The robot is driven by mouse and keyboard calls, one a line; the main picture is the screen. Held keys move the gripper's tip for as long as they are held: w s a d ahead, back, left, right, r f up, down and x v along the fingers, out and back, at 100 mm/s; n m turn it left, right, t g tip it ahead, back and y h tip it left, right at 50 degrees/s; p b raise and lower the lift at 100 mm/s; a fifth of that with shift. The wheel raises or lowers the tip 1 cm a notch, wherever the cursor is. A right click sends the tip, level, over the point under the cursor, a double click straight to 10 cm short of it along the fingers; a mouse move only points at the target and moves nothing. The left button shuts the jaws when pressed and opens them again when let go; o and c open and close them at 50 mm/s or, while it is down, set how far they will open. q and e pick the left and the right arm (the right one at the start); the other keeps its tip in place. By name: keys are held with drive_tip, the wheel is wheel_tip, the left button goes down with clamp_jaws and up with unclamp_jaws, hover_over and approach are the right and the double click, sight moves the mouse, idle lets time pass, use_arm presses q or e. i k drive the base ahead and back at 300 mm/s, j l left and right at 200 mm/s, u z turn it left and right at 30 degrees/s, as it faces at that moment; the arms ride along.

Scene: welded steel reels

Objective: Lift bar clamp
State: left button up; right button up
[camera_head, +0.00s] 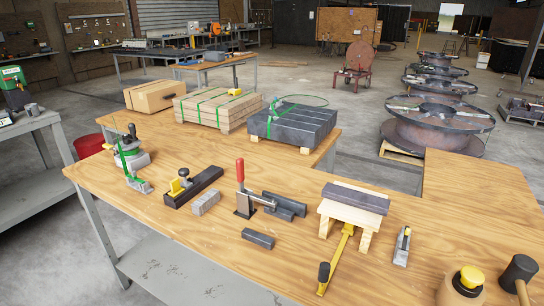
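What looks like the bar clamp, a yellow bar (338,257) with a black handle (324,272), is on the wooden workbench (290,235) right of the middle. Its upper end meets the front of a small wooden stand (350,208) that bears a dark steel block (356,197). I cannot tell whether its far end goes under the stand. Its handle points toward the bench's front edge. Neither of my grippers is in view.
A red-handled toggle clamp (241,190), steel blocks (258,239), a grey plane-like tool (402,246), a yellow-capped jar (466,284) and a mallet (519,272) stand around it. Strapped stacks (290,125) and a cardboard box (155,95) are behind.

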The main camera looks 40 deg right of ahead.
sight(240, 165)
drive_tip(key=i+j+z, duration=0.15)
drive_tip(key=i+z, duration=0.25)
drive_tip(key=i+j+z, duration=0.15)
drive_tip(key=z, duration=0.25)
drive_tip(key=i+j+z, duration=0.2)
drive_tip(key=j+z, duration=0.25)
drive_tip(key=i+j+z, duration=0.15)
drive_tip(key=j+z, duration=0.25)
drive_tip(key=l, duration=0.1)
